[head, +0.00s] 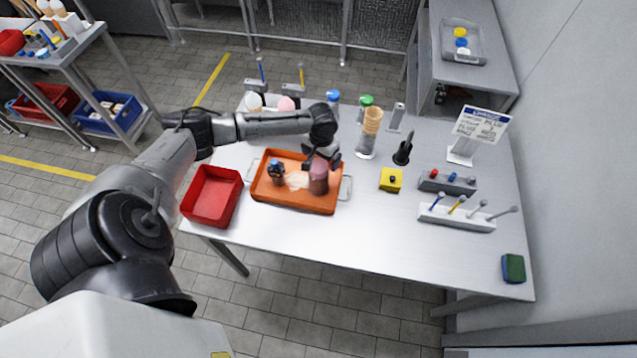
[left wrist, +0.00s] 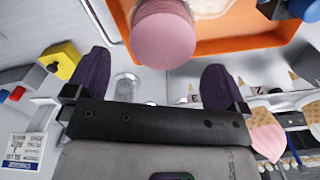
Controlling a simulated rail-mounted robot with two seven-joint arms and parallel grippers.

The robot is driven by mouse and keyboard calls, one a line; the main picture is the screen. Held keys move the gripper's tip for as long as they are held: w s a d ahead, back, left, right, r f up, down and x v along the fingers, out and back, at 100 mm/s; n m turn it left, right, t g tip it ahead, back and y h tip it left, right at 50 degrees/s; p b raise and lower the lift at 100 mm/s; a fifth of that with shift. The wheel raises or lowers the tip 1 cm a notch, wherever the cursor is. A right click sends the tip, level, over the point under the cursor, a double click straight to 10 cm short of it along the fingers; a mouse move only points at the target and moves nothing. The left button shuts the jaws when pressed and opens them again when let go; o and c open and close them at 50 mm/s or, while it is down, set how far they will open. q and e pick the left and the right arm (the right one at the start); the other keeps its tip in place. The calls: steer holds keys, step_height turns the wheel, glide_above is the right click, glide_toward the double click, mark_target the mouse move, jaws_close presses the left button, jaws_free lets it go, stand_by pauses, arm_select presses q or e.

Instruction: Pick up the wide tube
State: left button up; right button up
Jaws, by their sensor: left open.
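A wide pink cylinder (head: 318,180), which looks like the wide tube, stands in the orange tray (head: 290,207), at its right side. In the left wrist view the pink top of the cylinder (left wrist: 163,40) shows at the upper middle, just beyond the fingers. My left gripper (head: 320,155) is right by the cylinder, on its far side in the head view. In the left wrist view my left gripper (left wrist: 156,78) is open, with its dark fingers wide apart and nothing between them. My right gripper is not in view.
A dark jar with a blue part (head: 276,173) stands in the tray's left side. A red bin (head: 212,196) is left of the tray. A yellow block (head: 391,180), a cone stack (head: 372,122) and a tool rack (head: 457,217) lie to the right. The table's front right is mostly clear.

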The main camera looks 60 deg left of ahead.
mark_target(320, 164)
arm_select(q)
steer(key=shift+s+d+f, duration=0.1)
steer(key=shift+s+f, duration=0.05)
steer(key=shift+f, duration=1.05)
steer(key=shift+s+d+f, duration=0.1)
steer(key=shift+s+f, duration=0.05)
steer(key=shift+f, duration=1.75)
steer(key=shift+c, duration=0.4)
steer(key=c, duration=1.1)
steer(key=shift+r, duration=0.15)
